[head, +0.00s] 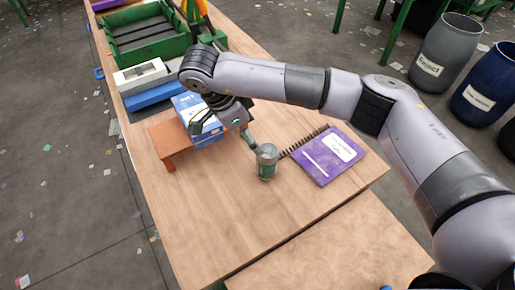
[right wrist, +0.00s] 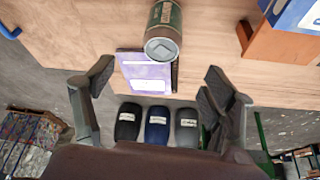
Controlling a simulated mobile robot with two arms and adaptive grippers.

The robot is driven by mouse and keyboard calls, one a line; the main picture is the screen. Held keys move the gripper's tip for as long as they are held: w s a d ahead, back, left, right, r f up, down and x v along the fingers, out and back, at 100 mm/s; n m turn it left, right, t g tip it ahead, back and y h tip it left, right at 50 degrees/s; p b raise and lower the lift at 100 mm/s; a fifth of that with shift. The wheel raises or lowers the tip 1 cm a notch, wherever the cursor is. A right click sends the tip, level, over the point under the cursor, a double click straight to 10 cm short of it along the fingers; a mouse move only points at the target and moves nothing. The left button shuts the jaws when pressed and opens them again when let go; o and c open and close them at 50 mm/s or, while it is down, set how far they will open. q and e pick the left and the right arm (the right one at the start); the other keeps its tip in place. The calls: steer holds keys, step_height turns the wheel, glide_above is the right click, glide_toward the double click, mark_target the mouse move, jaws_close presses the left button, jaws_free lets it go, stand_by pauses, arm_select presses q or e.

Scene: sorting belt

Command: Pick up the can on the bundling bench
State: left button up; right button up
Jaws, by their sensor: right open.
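The can (head: 267,163), green with a grey metal top, stands upright on the wooden bench (head: 220,225). In the right wrist view the can (right wrist: 163,35) shows at the top centre, its round end towards the camera. My right gripper (head: 226,131) is open and empty, to the left of the can and behind it in the head view. In the right wrist view its two fingers (right wrist: 158,84) are spread apart, and the can lies beyond their tips, not between them. My left gripper is not in view.
A purple notebook (head: 325,157) lies right of the can. A blue-and-white box (head: 189,104) is by a small orange-brown stand (head: 172,143) on the left. A green crate (head: 148,40) is at the back. The bench front is clear. Barrels (head: 444,55) stand beyond it.

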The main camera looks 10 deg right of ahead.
mark_target(267, 155)
steer(key=p+x, duration=0.1)
steer(key=x, duration=0.5)
steer(key=shift+s+d+f+p, duration=0.1)
steer(key=shift+d+f+p, duration=0.05)
steer(key=shift+f+p, duration=0.15)
steer(key=p+x, duration=0.1)
steer(key=x, duration=0.3)
steer(key=shift+w+f, duration=0.2)
steer(key=shift+d+f, duration=0.15)
steer(key=shift+f, duration=0.35)
steer(key=shift+d+f+p, duration=0.1)
steer(key=shift+f+p, duration=0.2)
steer(key=shift+p, duration=0.05)
steer(key=x, duration=0.2)
steer(key=p+x, duration=0.1)
steer(key=x, duration=0.1)
steer(key=shift+w+f, duration=0.1)
steer(key=shift+w, duration=0.1)
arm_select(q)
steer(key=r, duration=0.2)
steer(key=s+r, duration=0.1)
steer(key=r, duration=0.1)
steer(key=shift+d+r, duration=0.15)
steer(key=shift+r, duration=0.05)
arm_select(e)
steer(key=shift+f, duration=0.1)
steer(key=c, duration=0.9)
